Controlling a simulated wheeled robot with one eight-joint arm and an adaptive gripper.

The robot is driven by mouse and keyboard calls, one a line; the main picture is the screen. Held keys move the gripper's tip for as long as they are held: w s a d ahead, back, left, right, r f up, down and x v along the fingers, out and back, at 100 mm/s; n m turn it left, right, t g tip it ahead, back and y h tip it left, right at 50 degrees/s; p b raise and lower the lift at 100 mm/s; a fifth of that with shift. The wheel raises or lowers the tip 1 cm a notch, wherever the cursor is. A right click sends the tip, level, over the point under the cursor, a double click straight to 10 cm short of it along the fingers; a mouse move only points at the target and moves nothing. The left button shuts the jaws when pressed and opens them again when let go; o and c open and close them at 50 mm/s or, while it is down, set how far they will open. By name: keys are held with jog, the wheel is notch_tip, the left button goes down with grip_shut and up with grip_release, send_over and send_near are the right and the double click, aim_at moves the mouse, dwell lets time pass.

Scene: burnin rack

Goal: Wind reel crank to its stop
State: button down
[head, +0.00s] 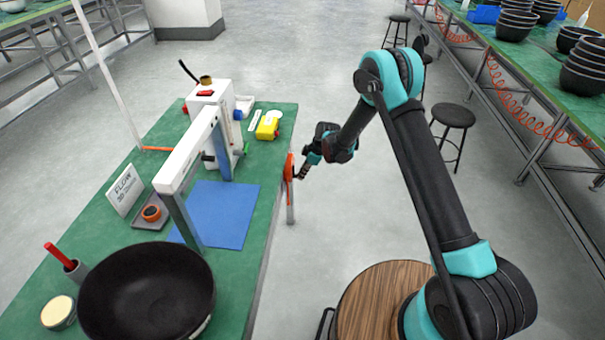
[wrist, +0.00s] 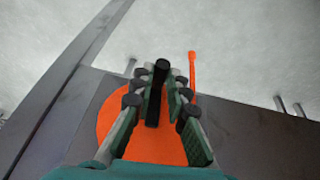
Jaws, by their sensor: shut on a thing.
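The orange reel (head: 288,168) is mounted at the right edge of the green bench. In the wrist view its round orange face (wrist: 155,140) fills the lower middle, partly hidden behind my gripper. The black crank handle (wrist: 158,80) stands up from the reel, between the fingers. My gripper (wrist: 162,95) is shut on the handle, with a finger on each side. In the head view my gripper (head: 303,171) is at the reel's right side, small and partly unclear. An orange arm with a rounded end (wrist: 193,75) sticks out past the fingers on the right.
The green bench (head: 265,195) carries a large black bowl (head: 150,290), a blue mat (head: 228,212), a white frame (head: 190,155) and a yellow box (head: 268,126). Stools (head: 453,117) stand at the right. The floor between is clear.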

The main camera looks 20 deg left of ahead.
jog(key=g, duration=0.3)
jog(key=shift+s+d+m+h, duration=0.1)
jog(key=shift+s+m+h, duration=0.2)
jog(key=shift+m+h, duration=0.1)
jog(key=shift+s+d+r+m+g+h, duration=0.1)
jog(key=shift+s+r+m+g+h, duration=0.1)
jog(key=shift+g, duration=0.85)
jog(key=shift+s+r+m+g+h, duration=0.1)
jog(key=shift+s+m+g, duration=0.1)
jog(key=shift+g, duration=0.85)
jog(key=c, duration=1.5)
grip_release()
jog(key=v, duration=1.1)
jog(key=shift+w+d+r, duration=0.1)
jog(key=shift+w+r, duration=0.15)
jog(key=shift+r, duration=0.05)
